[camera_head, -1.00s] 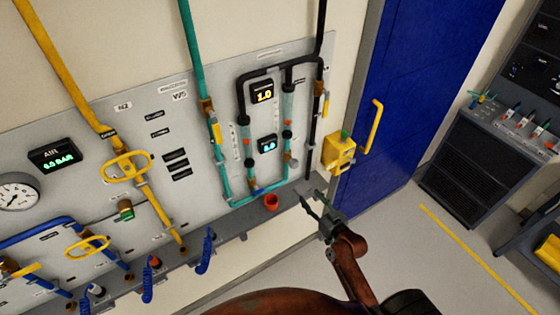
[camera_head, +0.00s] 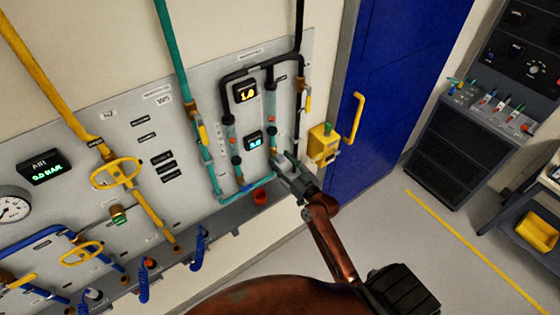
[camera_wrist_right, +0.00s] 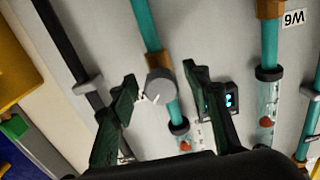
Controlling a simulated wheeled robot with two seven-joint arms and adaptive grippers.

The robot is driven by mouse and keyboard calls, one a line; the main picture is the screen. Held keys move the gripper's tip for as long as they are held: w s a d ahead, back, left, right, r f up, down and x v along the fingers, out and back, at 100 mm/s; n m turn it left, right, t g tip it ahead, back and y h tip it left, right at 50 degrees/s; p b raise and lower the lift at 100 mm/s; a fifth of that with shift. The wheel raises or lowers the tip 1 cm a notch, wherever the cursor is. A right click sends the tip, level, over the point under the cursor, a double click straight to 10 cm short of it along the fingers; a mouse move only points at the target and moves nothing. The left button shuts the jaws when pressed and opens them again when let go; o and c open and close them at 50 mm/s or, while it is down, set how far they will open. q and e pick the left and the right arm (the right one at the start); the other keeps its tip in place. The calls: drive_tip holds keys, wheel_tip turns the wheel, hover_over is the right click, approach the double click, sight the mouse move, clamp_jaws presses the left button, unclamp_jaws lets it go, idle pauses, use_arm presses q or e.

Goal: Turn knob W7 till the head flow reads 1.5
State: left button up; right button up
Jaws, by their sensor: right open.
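In the right wrist view a grey round knob (camera_wrist_right: 160,86) with a white pointer mark sits on a teal pipe, between my right gripper's fingers (camera_wrist_right: 159,76). The fingers are open, one on each side, and I see no clear contact. No W7 label is readable. In the head view my right gripper (camera_head: 284,168) is at the lower end of the right flow tube and hides the knob. An orange display (camera_head: 246,92) reads 1.0. A smaller blue display (camera_head: 253,140) is too small to read surely; it also shows, partly covered, in the wrist view (camera_wrist_right: 230,101). My left gripper is not in view.
A yellow box (camera_head: 322,146) and the blue door (camera_head: 385,90) are right of the panel. A W6 label (camera_wrist_right: 293,18) appears upside down in the wrist view.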

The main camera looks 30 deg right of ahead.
drive_tip(key=shift+c, duration=0.6)
drive_tip(key=c, duration=1)
drive_tip(key=shift+r+m+p, duration=0.1)
drive_tip(key=shift+m+p, duration=0.45)
drive_tip(key=shift+m, duration=0.25)
drive_tip(key=shift+c, duration=0.2)
drive_tip(key=shift+m, duration=0.8)
drive_tip(key=o, duration=1.2)
drive_tip(key=shift+c, duration=0.2)
